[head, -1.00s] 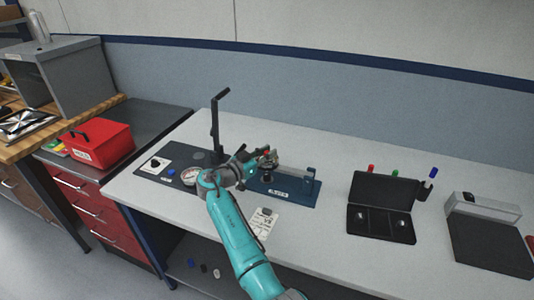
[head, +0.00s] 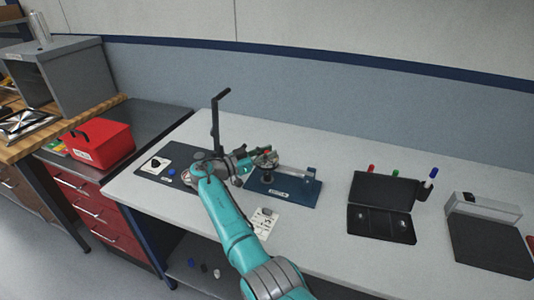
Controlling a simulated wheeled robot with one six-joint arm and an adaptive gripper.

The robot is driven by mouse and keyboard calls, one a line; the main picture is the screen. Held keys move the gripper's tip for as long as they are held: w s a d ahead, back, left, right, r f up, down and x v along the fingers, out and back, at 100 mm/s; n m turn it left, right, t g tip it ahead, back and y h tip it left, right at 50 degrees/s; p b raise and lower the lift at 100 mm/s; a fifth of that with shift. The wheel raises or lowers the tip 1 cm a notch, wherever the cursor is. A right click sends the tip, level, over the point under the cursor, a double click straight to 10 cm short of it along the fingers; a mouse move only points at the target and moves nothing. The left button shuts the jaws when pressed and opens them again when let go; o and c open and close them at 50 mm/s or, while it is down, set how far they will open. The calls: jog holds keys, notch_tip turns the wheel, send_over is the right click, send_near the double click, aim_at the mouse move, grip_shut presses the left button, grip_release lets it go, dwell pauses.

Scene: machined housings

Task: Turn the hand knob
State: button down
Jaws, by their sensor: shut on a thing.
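A dark blue fixture (head: 300,198) with a white label stands on the light grey bench. A small red-topped part (head: 267,151) shows at its left end, among the fingers of my gripper (head: 264,162). My gripper is shut on what seems to be the hand knob there; the fingers and wrist hide most of it. A pale bar (head: 294,172) runs from the gripper towards the upright post at the fixture's right end. The knob's angle is too small to read.
An open black case (head: 380,215) and a grey device (head: 490,235) stand to the right. A red box (head: 100,142) sits on the left cabinet.

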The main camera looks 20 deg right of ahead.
jog(key=shift+f, duration=0.15)
jog(key=c, duration=1)
grip_release()
jog(key=shift+s+a, duration=0.1)
jog(key=shift+a, duration=0.3)
jog(key=v, duration=1.1)
